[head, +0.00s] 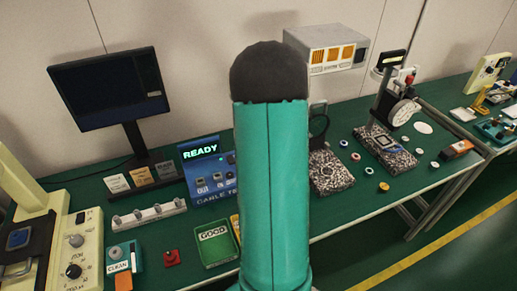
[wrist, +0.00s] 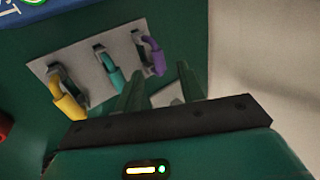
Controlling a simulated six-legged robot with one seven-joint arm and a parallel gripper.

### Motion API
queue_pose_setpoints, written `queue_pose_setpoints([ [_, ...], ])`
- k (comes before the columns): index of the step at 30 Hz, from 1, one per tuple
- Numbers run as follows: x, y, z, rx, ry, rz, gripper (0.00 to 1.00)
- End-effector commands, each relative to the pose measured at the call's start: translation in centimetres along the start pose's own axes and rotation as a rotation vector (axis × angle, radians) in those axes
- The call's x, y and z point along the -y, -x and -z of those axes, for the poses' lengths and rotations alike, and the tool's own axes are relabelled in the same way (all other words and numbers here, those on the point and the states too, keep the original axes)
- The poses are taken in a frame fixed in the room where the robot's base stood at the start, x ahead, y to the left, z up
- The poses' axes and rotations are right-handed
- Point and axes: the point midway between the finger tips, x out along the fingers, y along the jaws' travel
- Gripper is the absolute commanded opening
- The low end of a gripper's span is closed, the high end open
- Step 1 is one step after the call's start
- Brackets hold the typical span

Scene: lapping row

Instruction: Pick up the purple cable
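The purple cable (wrist: 154,57) shows in the wrist view as a short curved piece at the right end of a pale rack (wrist: 85,60), seated at a metal clip. A teal cable (wrist: 113,77) and a yellow cable (wrist: 68,102) sit in the same rack to its left. My gripper (wrist: 160,76) is open, with its two green fingers apart and nothing held between them. The purple cable appears just beyond the fingertips; I cannot tell the exact distance. In the head view my arm hides the gripper, and I cannot make out the purple cable there.
A cable tester (head: 208,168) reading READY stands on the green bench. A green GOOD tray (head: 216,245) is in front of it, and a monitor (head: 110,88) stands behind. A white clip strip (head: 148,214) lies left of the tray.

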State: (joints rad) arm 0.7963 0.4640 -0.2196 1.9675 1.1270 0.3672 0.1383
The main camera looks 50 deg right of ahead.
Motion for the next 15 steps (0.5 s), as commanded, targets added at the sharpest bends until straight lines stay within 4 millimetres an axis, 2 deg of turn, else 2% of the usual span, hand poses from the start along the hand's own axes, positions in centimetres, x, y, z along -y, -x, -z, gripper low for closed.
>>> queue_pose_setpoints([
  [1, -0.1, -0.7, 0.1, -0.001, -0.002, -0.003, 0.39],
  [8, -0.1, -2.4, -0.2, 0.001, -0.001, -0.002, 0.39],
  [15, -0.2, -5.9, -0.3, 0.001, 0.002, -0.002, 0.39],
])
